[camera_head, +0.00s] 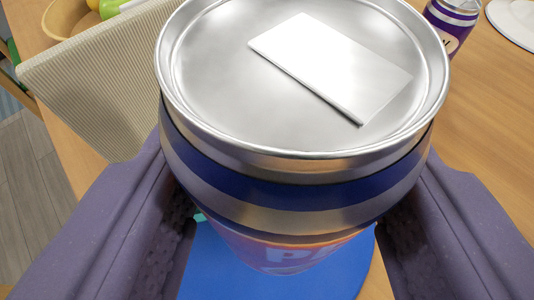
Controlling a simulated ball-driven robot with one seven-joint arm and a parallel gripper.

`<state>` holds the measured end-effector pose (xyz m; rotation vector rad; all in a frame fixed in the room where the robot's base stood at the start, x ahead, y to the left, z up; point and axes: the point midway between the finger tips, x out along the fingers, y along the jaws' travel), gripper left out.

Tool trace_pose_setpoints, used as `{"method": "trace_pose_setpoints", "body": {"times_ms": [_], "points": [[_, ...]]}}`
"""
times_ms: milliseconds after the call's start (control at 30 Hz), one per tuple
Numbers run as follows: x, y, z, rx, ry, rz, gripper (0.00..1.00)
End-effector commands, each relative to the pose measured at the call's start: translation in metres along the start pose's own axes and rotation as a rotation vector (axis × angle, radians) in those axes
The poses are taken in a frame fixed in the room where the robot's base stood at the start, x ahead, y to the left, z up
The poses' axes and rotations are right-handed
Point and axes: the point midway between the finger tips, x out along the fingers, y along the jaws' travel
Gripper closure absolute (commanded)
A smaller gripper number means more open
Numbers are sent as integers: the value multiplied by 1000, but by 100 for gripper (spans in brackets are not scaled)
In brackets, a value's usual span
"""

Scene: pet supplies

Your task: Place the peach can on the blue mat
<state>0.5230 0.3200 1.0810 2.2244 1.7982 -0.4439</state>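A large can (300,190) with a silver lid, blue and silver bands and an orange-pink label starting with "P" fills the middle of the view. A white rectangular patch shows on its lid. My gripper (290,232) has its two dark purple fingers on either side of the can, against its sides, and looks shut on it. The blue mat (225,275) shows below the can, between the fingers. The can's bottom edge is over the mat in the picture, but I cannot tell whether it touches.
A beige ribbed panel (95,80) stands tilted at the left. A wooden bowl (65,22) with green and yellow items is behind it. A purple can (455,22) and a white round item (515,22) are at the top right. The wooden table (490,110) is clear at right.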

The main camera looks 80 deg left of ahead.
Motion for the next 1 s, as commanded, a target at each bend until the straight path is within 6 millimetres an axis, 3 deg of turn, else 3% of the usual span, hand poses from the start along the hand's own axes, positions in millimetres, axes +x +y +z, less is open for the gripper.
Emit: {"method": "trace_pose_setpoints", "body": {"times_ms": [67, 300, 700, 1000], "points": [[4, 0, 4, -4, 1, -9, 84], [23, -1, 48, -3, 1, -13, 84], [41, -1, 91, -5, 2, -12, 84], [41, -1, 92, -5, 1, -12, 84]]}}
